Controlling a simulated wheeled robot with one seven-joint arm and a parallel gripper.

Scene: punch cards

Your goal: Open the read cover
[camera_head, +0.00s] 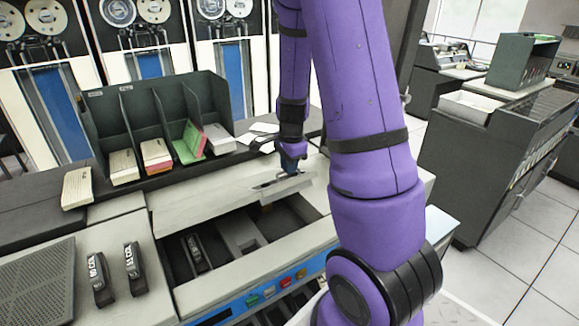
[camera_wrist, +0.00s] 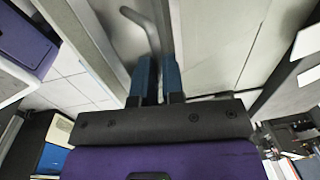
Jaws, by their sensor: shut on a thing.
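The read cover (camera_head: 215,203) is a pale panel on the card machine. It stands raised at a tilt behind an open dark bay (camera_head: 245,235). My gripper (camera_head: 290,170) is at the right part of the cover, with its blue fingers at a small handle piece. In the wrist view my gripper (camera_wrist: 159,72) has its two blue fingers close together at a curved grey handle (camera_wrist: 145,28). The pale cover surface also shows in the wrist view (camera_wrist: 218,40). The exact contact between fingers and handle is partly hidden.
A dark green card rack (camera_head: 150,115) with several card stacks stands behind the cover. A loose card stack (camera_head: 77,188) is at left. Two black labelled blocks (camera_head: 132,268) sit on the left top. Another machine (camera_head: 490,160) stands right across open floor.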

